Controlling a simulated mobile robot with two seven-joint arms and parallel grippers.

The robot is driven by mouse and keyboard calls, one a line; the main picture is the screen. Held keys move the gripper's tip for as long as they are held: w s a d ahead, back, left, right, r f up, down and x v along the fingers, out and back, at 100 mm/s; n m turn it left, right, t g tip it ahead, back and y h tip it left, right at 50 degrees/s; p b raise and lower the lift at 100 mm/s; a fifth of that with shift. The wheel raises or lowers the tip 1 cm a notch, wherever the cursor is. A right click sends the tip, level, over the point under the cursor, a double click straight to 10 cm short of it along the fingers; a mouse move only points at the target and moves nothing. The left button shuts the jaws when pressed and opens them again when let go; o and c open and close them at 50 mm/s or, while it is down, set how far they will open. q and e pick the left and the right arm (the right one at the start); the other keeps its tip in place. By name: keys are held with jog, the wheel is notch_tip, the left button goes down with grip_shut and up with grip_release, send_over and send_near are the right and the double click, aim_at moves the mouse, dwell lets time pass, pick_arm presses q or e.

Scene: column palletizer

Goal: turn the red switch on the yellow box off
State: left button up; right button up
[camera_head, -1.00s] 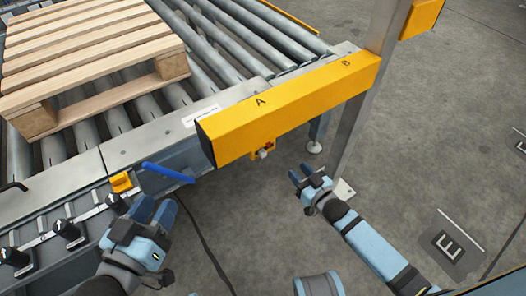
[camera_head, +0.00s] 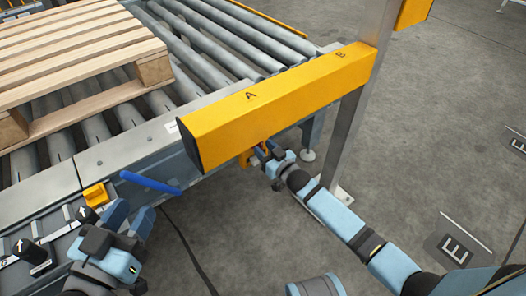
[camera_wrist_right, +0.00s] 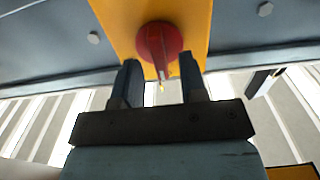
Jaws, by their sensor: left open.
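The red switch (camera_wrist_right: 158,42) is a round knob with a handle on the yellow box (camera_wrist_right: 192,14), seen close in the right wrist view. In the head view the box (camera_head: 247,158) hangs below the long yellow beam, largely hidden by my right gripper. My right gripper (camera_wrist_right: 159,78) is open, with one finger on each side of the switch's lower handle; I cannot tell whether they touch it. It also shows at the box in the head view (camera_head: 268,154). My left gripper (camera_head: 131,217) is open and empty at lower left, near the blue lever (camera_head: 150,182).
A yellow beam (camera_head: 280,100) marked A and B runs above the switch to a grey post (camera_head: 352,120). A roller conveyor (camera_head: 205,45) carries a wooden pallet (camera_head: 75,50) at upper left. Black knobs (camera_head: 30,250) line its front.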

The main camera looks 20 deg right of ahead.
jog(key=shift+w+a, duration=0.2)
jog(key=shift+w, duration=0.3)
grip_shut()
